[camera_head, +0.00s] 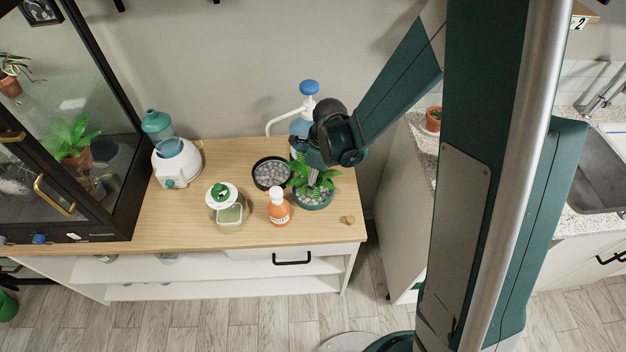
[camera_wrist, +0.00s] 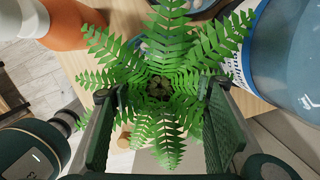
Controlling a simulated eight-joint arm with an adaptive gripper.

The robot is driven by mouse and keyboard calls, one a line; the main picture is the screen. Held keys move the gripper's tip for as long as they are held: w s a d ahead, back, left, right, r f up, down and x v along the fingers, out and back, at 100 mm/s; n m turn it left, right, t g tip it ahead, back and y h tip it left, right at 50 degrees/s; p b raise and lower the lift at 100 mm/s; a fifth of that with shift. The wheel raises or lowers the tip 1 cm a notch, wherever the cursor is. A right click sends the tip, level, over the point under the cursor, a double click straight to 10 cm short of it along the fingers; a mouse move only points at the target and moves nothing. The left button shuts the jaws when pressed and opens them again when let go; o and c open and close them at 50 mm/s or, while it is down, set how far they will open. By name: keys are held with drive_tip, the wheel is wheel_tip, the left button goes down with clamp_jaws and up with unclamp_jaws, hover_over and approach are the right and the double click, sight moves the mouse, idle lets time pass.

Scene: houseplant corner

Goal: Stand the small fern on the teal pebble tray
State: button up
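The small fern (camera_head: 299,181) has green fronds and is over the teal pebble tray (camera_head: 313,205) in the head view. The tray is round with grey pebbles, and its front part shows. My gripper (camera_head: 314,178) points down into the fern. In the wrist view the fern (camera_wrist: 160,88) sits between my two widely spaced fingers (camera_wrist: 160,92), with fronds over the fingertips. The fern's pot is hidden, so I cannot tell whether the fingers touch it or whether it rests on the pebbles.
A black pebble dish (camera_head: 271,173) is left of the teal tray. An orange bottle (camera_head: 278,209) stands close at front left. A blue pump bottle (camera_head: 302,126) is behind. A small wooden knob (camera_head: 348,220) lies right. A jar (camera_head: 229,211) and humidifier (camera_head: 176,165) stand farther left.

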sight(318, 182)
drive_tip(key=o, duration=0.4)
drive_tip(key=shift+r, duration=0.15)
drive_tip(key=r, duration=0.4)
drive_tip(key=d+r+p, duration=0.1)
drive_tip(key=r, duration=0.3)
drive_tip(key=r+p, duration=0.1)
drive_tip(key=r, duration=0.3)
drive_tip(key=shift+s+d, duration=0.3)
drive_tip(key=shift+d, duration=0.05)
drive_tip(key=shift+r, duration=0.1)
idle(0.6)
